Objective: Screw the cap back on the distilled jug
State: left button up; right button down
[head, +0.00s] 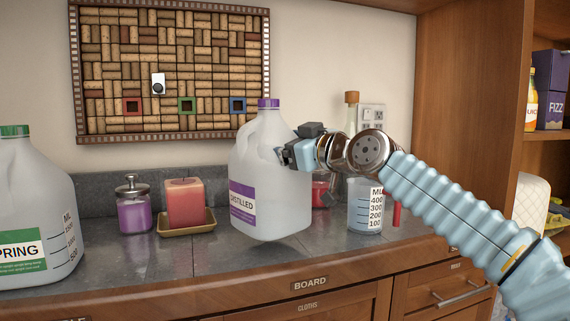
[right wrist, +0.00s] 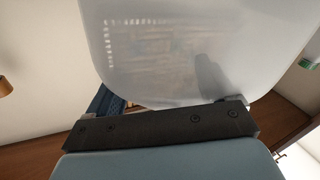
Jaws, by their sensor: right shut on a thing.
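The distilled jug (head: 262,165) is a translucent white jug with a purple label at the middle of the counter. It looks slightly tilted; I cannot tell if its base touches the counter. A purple cap (head: 268,103) sits on its neck; I cannot tell how tight. In the right wrist view the jug's pale body (right wrist: 200,50) fills the top, close against the gripper. My left gripper is not in view.
The spring jug (head: 35,200) with a green cap stands at the left. A purple candle jar (head: 133,207) and a pink candle (head: 185,202) on a tray stand between the jugs. A measuring beaker (head: 365,208) stands to the right. A cork board (head: 172,65) hangs behind.

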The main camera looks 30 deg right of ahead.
dwell(0.3)
jog(key=shift+w+d+f, duration=0.1)
jog(key=shift+w+f, duration=0.1)
jog(key=shift+f, duration=1.6)
grip_release()
jog(key=shift+f, duration=0.1)
jog(key=s+d+b, duration=0.2)
jog(key=s, duration=0.9)
jog(key=shift+s+b, duration=0.3)
jog(key=shift+s, duration=0.1)
